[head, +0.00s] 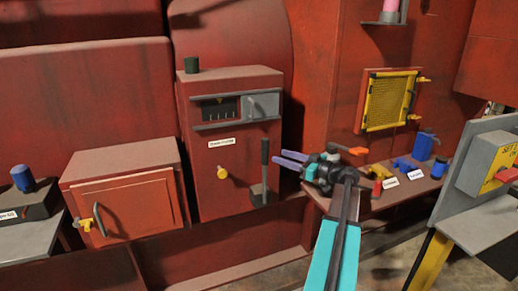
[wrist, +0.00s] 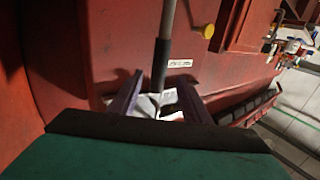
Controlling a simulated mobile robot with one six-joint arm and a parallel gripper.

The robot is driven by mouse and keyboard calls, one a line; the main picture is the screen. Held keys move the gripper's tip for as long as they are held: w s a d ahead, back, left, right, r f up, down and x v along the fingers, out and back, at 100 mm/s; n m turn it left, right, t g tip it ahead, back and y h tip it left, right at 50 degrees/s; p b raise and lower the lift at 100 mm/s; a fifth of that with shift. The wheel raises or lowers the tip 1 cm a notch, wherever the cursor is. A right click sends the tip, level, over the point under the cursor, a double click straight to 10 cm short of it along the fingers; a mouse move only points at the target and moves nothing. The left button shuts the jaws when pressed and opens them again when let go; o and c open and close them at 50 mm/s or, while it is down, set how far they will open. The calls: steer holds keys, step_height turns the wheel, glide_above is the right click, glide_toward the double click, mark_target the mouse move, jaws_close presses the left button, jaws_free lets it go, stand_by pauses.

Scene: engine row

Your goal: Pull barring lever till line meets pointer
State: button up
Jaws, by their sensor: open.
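The barring lever (head: 264,152) stands nearly upright at the right front of a red cabinet (head: 236,160), with a black grip above a grey lower part. A window (head: 214,110) high on the cabinet holds a dark scale with pale marks and a small yellow pointer (head: 220,98); which mark is the line is too small to tell. My gripper (head: 282,160) is open just right of the lever, its purple fingers towards it. In the wrist view the lever's black grip (wrist: 161,62) appears beyond and between the fingertips (wrist: 158,88); I cannot tell whether they touch it.
A yellow knob (head: 222,172) sits left of the lever. A red box with a door (head: 128,200) stands left of the cabinet. At right are a shelf (head: 400,192) with coloured parts, a yellow grille (head: 388,100) and a grey panel (head: 480,165). White scraps show near the fingers in the wrist view.

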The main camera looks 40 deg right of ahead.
steer(key=w+a+p, duration=0.2)
steer(key=w+p, duration=0.1)
steer(key=w, duration=0.9)
steer(key=shift+a, duration=0.2)
steer(key=shift+w, duration=0.1)
jaws_close()
